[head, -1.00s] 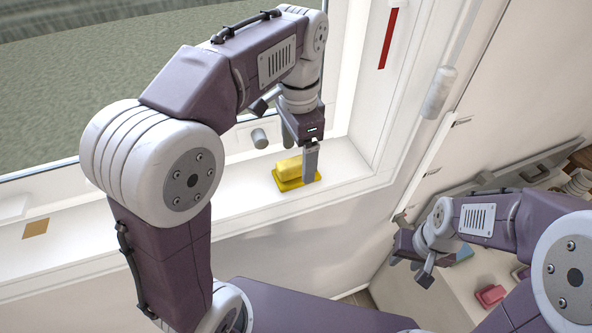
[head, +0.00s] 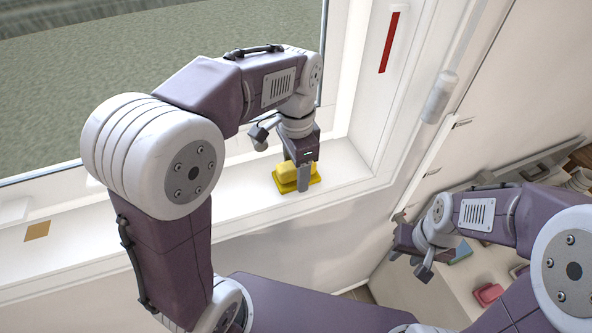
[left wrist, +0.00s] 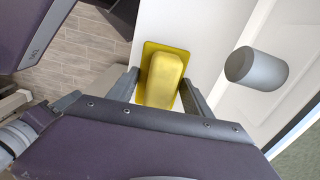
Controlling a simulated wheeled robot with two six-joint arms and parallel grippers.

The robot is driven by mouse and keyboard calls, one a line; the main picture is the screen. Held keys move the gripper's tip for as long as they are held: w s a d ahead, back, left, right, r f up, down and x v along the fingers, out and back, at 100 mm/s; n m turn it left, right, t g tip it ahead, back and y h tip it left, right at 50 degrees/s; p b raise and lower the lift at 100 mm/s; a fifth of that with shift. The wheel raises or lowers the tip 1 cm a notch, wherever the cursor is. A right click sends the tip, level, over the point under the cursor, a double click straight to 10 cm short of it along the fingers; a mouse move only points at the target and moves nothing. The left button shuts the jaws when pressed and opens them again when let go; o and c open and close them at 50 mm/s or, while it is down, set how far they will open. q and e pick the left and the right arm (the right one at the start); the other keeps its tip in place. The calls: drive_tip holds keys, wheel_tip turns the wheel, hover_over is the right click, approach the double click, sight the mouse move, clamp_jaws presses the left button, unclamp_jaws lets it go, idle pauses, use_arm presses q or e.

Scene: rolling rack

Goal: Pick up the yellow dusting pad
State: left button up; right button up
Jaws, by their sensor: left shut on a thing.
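The yellow dusting pad (head: 297,181), a flat yellow base with a raised block on top, lies on the white window sill (head: 240,200). My left gripper (head: 303,182) is lowered over it and is shut on its raised block. In the left wrist view the pad (left wrist: 163,75) lies between the two fingers (left wrist: 160,90). The near finger hides part of the block in the head view. My right gripper (head: 415,255) hangs at the right, away from the sill, and its jaw opening is too unclear to judge.
A grey cylinder (left wrist: 256,69) sticks out close to the pad, beside the window. A brown square (head: 37,230) lies on the sill at the left. Shelves with a pink item (head: 488,294) and other things stand at the lower right.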

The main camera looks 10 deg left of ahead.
use_arm(q)
wheel_tip(320, 180, up, 10)
drive_tip(key=shift+r, duration=0.1)
idle(0.4)
